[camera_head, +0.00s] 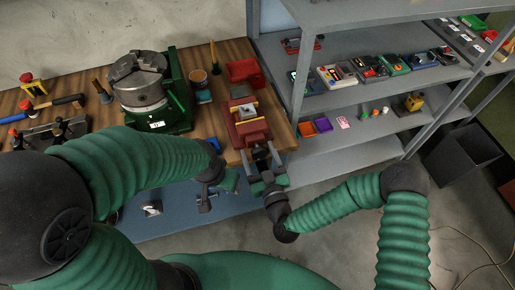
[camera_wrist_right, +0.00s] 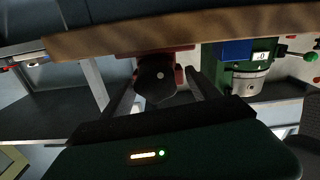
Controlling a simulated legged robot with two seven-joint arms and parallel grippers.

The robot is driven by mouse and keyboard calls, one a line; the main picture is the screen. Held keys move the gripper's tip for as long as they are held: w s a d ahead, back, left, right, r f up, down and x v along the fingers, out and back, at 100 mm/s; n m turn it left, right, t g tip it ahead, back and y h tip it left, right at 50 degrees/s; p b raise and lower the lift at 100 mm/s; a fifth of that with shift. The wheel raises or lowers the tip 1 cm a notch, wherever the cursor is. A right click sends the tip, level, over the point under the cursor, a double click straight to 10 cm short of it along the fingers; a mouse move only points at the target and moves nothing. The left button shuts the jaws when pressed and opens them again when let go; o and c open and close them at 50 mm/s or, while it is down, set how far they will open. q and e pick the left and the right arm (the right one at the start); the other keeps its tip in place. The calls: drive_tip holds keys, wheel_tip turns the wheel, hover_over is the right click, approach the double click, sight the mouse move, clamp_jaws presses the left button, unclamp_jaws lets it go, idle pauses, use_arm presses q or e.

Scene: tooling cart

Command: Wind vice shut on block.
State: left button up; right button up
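The red vice (camera_head: 249,132) stands at the front edge of the wooden bench, with a pale block (camera_head: 246,112) between its jaws. Whether the jaws touch the block I cannot tell. In the right wrist view the vice's dark round screw end (camera_wrist_right: 156,78) sticks out below the red body. My right gripper (camera_head: 260,156) is at the front of the vice. Its two fingers stand apart on either side of the screw end, with gaps visible. My left gripper (camera_head: 216,180) hangs in front of the bench, left of the right one; its finger opening is unclear.
A green machine with a grey chuck (camera_head: 139,80) stands left of the vice. A red bin (camera_head: 245,71) lies behind it, and a cup (camera_head: 201,86) stands beside. Grey shelving (camera_head: 345,150) with small items is close on the right. Tools lie at the bench's left.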

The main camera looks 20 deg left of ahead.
drive_tip(key=shift+d, duration=0.25)
drive_tip(key=shift+c, duration=1)
drive_tip(key=shift+d, duration=0.2)
drive_tip(key=shift+c, duration=1.1)
drive_tip(key=shift+w, duration=0.1)
drive_tip(key=shift+c, duration=1.3)
drive_tip(key=shift+a, duration=0.25)
drive_tip(key=c, duration=0.7)
use_arm(q)
drive_tip(key=shift+s+d+r, duration=0.1)
drive_tip(key=shift+d, duration=0.35)
use_arm(e)
drive_tip(key=shift+d, duration=0.1)
drive_tip(key=shift+m, duration=0.4)
